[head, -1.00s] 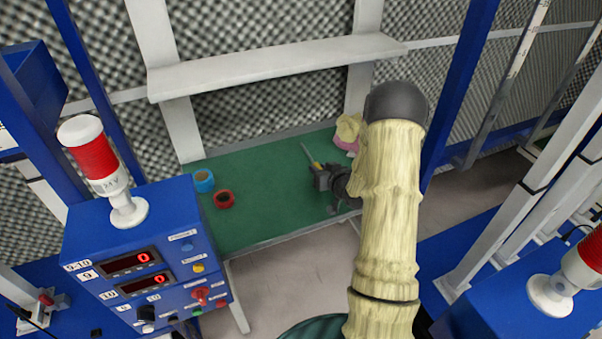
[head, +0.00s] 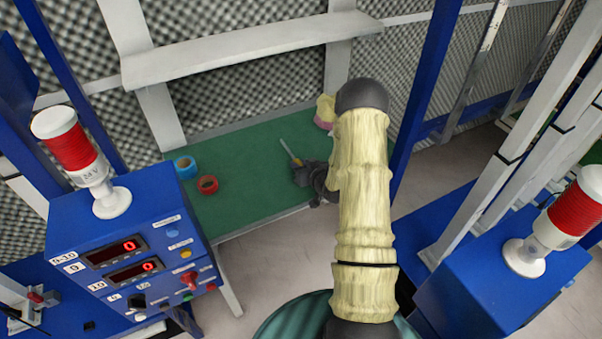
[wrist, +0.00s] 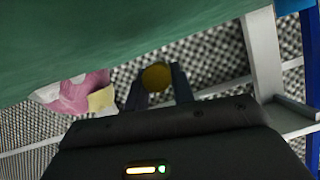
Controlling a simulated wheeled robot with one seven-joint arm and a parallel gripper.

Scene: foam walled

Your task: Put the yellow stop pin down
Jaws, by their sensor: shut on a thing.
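In the wrist view, the yellow stop pin (wrist: 157,77) shows as a round yellow end between the two fingers of my gripper (wrist: 160,88). The fingers are shut on it. In the head view, my gripper (head: 304,172) is at the right part of the green table (head: 240,170). A yellow piece with a thin pale shaft (head: 289,150) sticks out from the gripper toward the upper left. I cannot tell whether its tip touches the table. My arm hides the table's right end.
A blue tape roll (head: 185,167) and a red roll (head: 208,185) lie at the table's left. Pink and yellow cloths (head: 325,110) lie at the back right. A pale shelf (head: 250,47) spans above. A blue control box (head: 130,250) stands front left. The table's middle is clear.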

